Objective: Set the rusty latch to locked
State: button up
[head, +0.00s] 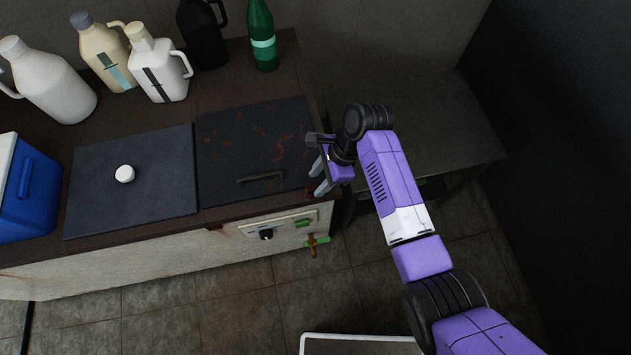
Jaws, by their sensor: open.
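A small reddish-brown piece (311,191) sits at the front right corner of the tank top, right beside my fingertips. It looks like the rusty latch, but it is too small and partly covered to tell its setting. My gripper (318,178) is open at the tank's right edge, with its fingers pointing left and down. I cannot tell whether a finger touches the latch. Next to it lies the dark, rust-streaked lid (235,150), closed flat, with a black handle (261,178) near its front edge.
A second lid (150,190) with a white knob lies left. A blue cooler (22,190) stands at far left. Jugs (160,75) and a green bottle (263,40) line the back. The front has a black dial (266,234) and a brass valve (313,244).

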jog(key=shift+x, duration=1.3)
grip_shut()
